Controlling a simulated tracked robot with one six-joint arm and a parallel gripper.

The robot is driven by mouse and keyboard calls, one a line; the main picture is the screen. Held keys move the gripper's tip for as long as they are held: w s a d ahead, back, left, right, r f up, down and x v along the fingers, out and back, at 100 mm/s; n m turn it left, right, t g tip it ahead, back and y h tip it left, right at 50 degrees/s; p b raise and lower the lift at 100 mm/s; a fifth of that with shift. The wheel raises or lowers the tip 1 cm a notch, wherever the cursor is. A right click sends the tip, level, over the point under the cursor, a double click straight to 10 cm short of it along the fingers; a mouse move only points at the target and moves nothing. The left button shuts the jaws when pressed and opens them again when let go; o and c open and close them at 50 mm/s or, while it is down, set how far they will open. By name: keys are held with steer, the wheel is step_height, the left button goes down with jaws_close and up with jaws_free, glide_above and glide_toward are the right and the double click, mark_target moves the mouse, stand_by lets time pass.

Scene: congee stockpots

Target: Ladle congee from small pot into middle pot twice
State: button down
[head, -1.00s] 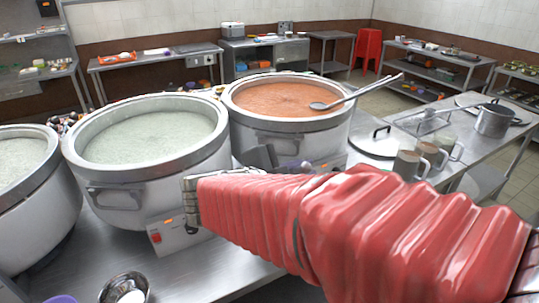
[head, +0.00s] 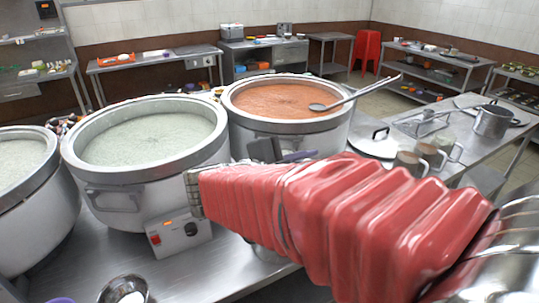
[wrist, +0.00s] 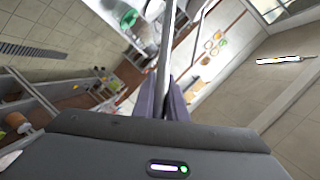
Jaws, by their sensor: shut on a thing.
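The middle pot (head: 150,178) holds pale greenish-white congee. A pot at the right (head: 268,125) holds orange-red congee, and a ladle (head: 318,107) rests in it with its handle over the right rim. A third pot (head: 40,215) with pale congee is cut off at the left edge. My gripper (wrist: 172,104) is shut on a thin metal rod (wrist: 165,50) in the wrist view; the rod's far end is out of frame, so I cannot tell what it ends in. In the head view my gripper (head: 295,157) is in front of the orange pot, largely hidden behind my red-sleeved arm.
A control box (head: 178,236) and a small steel bowl (head: 124,291) are in front of the middle pot. A side table at the right holds mugs (head: 430,156), a lid (head: 375,141) and a saucepan (head: 492,120). A red stool (head: 367,50) stands at the back.

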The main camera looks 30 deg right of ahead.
steer(key=d+r+m+g+y, duration=0.1)
steer(key=d+r+m+g, duration=0.4)
steer(key=d, duration=0.7)
steer(key=d+r+m+g, duration=0.3)
steer(key=d+r+g, duration=0.35)
steer(key=d, duration=0.65)
steer(key=s+d+r+m+g+y, duration=0.2)
steer(key=s+d+m+g+y, duration=0.1)
steer(key=s+d, duration=0.7)
steer(key=s+d+r+m+g+y, duration=0.2)
steer(key=s+d+m+g+y, duration=0.2)
steer(key=s+d, duration=0.6)
steer(key=shift+s+m+y, duration=0.4)
steer(key=shift+s+m, duration=0.1)
steer(key=shift+s, duration=0.65)
steer(key=shift+w+d, duration=0.1)
